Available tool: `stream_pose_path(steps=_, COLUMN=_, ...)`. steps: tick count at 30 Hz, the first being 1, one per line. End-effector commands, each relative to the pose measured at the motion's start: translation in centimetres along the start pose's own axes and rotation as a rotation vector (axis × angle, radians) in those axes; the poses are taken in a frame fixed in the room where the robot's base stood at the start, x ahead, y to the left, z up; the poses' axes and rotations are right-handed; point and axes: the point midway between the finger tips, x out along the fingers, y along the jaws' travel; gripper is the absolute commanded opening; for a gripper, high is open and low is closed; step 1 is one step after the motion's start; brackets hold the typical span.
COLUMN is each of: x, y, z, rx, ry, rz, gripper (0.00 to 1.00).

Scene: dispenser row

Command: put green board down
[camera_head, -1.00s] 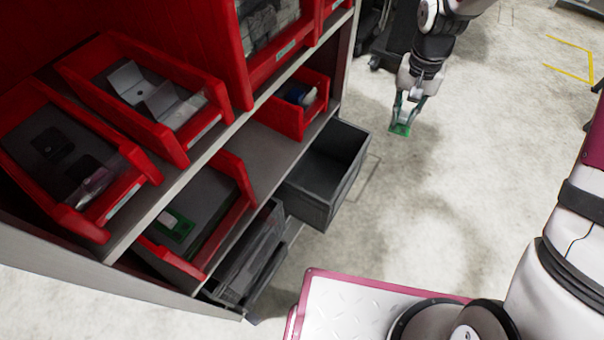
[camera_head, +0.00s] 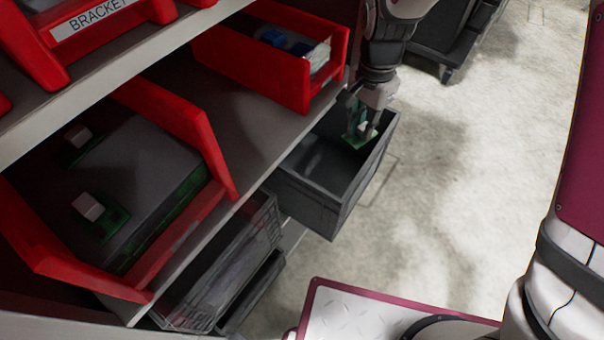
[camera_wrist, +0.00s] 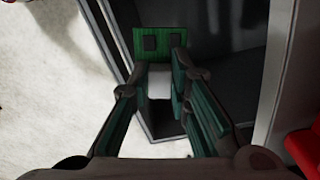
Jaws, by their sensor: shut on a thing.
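The green board (camera_head: 360,139) is in my gripper (camera_head: 362,130), over the open grey drawer (camera_head: 322,206) at the right end of the shelf unit. In the wrist view the green board (camera_wrist: 152,40) shows with two dark parts and a pale block (camera_wrist: 160,82) between the fingers of my gripper (camera_wrist: 163,75). The fingers are shut on it. The drawer's dark inside lies behind and below the board in the wrist view. I cannot tell whether the board touches the drawer floor. Other green boards (camera_head: 112,218) with pale blocks lie in the large red bin at left.
A red bin (camera_head: 215,55) with blue and clear items stands on the shelf above the drawer. A clear-fronted drawer (camera_head: 215,275) is at lower left of the open one. A bin labelled BRACKET (camera_head: 92,18) is on the upper shelf.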

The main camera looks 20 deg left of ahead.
Motion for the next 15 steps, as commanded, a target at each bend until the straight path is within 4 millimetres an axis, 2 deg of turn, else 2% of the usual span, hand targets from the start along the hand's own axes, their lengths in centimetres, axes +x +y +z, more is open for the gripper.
stream_pose_path(steps=1, x=1.4, y=-0.4, z=0.4, rx=0.013, ry=0.0, rz=-0.003, gripper=0.0)
stream_pose_path(steps=3, x=2.2, y=-0.8, z=1.0, rx=0.036, ry=0.0, rz=-0.005, gripper=0.0)
stream_pose_path(steps=9, x=3.8, y=-1.4, z=2.2, rx=0.086, ry=-0.002, rz=-0.011, gripper=0.0)
stream_pose_path(steps=15, x=5.2, y=-1.5, z=2.5, rx=0.103, ry=-0.003, rz=-0.011, gripper=0.0)
